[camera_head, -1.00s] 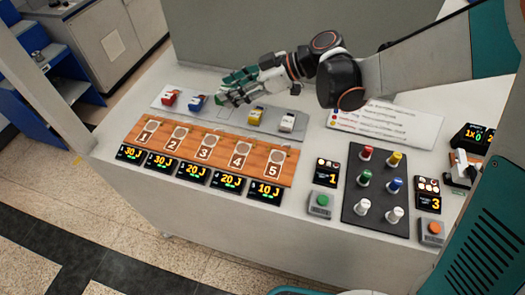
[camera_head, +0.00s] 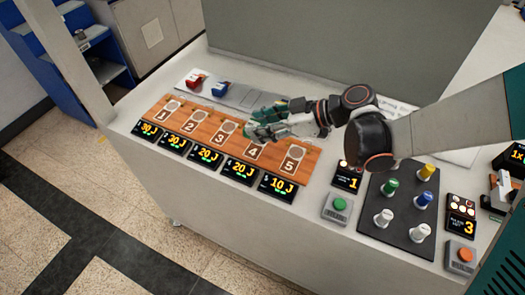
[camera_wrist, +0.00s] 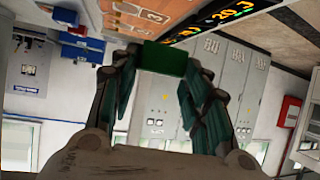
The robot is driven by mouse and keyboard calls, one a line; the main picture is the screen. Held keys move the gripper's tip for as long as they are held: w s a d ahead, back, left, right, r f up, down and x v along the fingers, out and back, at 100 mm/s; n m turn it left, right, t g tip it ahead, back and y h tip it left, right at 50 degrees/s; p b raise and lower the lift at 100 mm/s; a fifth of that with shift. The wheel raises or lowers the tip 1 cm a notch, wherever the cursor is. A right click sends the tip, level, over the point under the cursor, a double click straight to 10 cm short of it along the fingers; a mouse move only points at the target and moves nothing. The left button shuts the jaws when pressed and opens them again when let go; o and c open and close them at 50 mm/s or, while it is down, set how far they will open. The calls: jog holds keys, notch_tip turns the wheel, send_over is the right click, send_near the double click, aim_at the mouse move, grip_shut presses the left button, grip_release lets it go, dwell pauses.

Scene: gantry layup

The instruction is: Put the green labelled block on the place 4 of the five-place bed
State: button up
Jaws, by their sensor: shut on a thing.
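The wooden five-place bed (camera_head: 180,122) runs along the front of the white bench, with places numbered 1 to 5. Place 4 (camera_head: 254,151) is the second from the right, and its number shows. My gripper (camera_head: 258,130) is just above and behind place 4 and partly covers its upper part. In the wrist view my gripper (camera_wrist: 163,62) is shut on the green block (camera_wrist: 164,59), held between the fingertips. Its label cannot be made out. In the head view the block cannot be told apart from my green fingers.
A red block (camera_head: 196,80) and a blue block (camera_head: 220,89) stand on the grey strip (camera_head: 240,96) behind the bed. My arm hides the strip's right part. Displays (camera_head: 240,171) line the bed's front. A dark panel of coloured knobs (camera_head: 400,214) stands to the right.

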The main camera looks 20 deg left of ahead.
aim_at(262, 153)
jog(key=shift+f+b, duration=2.1)
jog(key=shift+f, duration=1.65)
jog(key=shift+f, duration=0.2)
jog(key=o, duration=1.1)
jog(key=shift+r, duration=0.1)
jog(key=shift+r, duration=0.1)
jog(key=shift+d+r, duration=0.2)
jog(key=p+v, duration=0.3)
jog(key=v, duration=0.8)
jog(key=shift+d, duration=0.25)
jog(key=shift+r, duration=0.1)
